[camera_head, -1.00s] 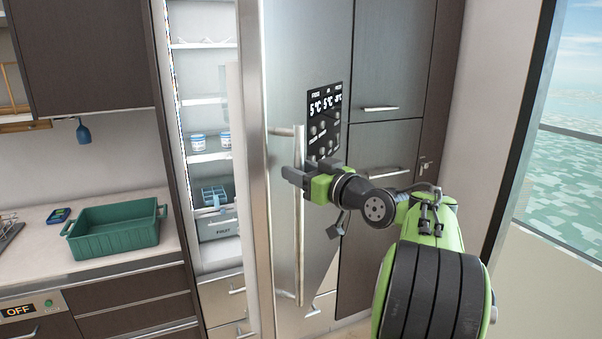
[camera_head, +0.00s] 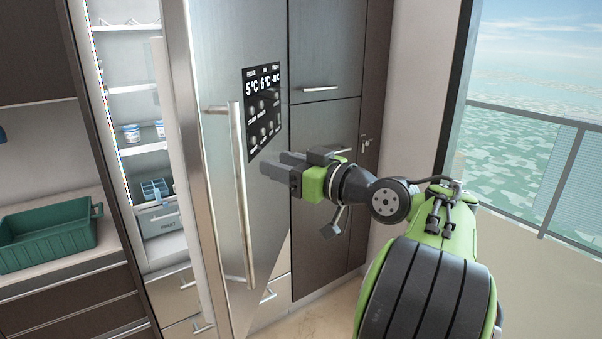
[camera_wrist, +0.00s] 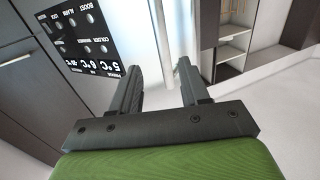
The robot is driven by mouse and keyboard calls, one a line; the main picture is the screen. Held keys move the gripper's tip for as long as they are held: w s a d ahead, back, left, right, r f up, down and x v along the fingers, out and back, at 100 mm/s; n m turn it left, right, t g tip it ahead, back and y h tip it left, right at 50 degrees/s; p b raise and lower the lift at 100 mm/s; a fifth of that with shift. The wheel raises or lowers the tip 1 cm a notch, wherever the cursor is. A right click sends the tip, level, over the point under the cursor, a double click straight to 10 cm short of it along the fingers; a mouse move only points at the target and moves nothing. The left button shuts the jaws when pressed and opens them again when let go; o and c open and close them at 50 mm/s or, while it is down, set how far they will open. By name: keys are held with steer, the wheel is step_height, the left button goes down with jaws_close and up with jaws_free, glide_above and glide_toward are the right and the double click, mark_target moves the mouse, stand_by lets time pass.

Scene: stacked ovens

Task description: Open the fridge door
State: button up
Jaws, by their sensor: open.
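The steel fridge door (camera_head: 222,60) stands ajar, with a lit, shelved interior (camera_head: 128,100) showing on its left. Its long vertical bar handle (camera_head: 240,190) runs down the left part of the door front. My gripper (camera_head: 270,166) is open and empty, in front of the door, to the right of the handle and apart from it in the head view. In the wrist view my gripper (camera_wrist: 160,78) has its two fingers spread. A pale bar that looks like the handle (camera_wrist: 186,72) shows just beyond the right fingertip. The door's black display panel (camera_head: 263,110) is above my fingers.
Dark cabinets (camera_head: 326,60) with bar handles stand right of the fridge, then a window (camera_head: 540,120). A green bin (camera_head: 45,238) sits on the counter at left. Blue and white containers (camera_head: 132,133) stand on a fridge shelf. Some floor (camera_head: 310,312) shows below.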

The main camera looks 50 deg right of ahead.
steer(key=s, duration=0.4)
steer(key=shift+s+a, duration=0.1)
stand_by(0.7)
steer(key=w+a+f+n+g+y, duration=0.15)
steer(key=w+a+f+g, duration=0.35)
steer(key=w+a+f, duration=0.65)
steer(key=a+f+g, duration=0.1)
steer(key=a+g, duration=0.1)
steer(key=a, duration=0.8)
steer(key=s+a+f+n+g, duration=0.1)
steer(key=s+a+f+g, duration=0.15)
steer(key=s+a, duration=0.45)
steer(key=s+f+m+g, duration=0.1)
steer(key=s+f, duration=0.2)
steer(key=s, duration=0.3)
steer(key=s+f+m+g+h, duration=0.1)
steer(key=s+f+g, duration=0.1)
steer(key=s, duration=0.4)
steer(key=shift+a+f+p, duration=0.15)
steer(key=shift+f+p, duration=0.2)
steer(key=shift+f, duration=0.3)
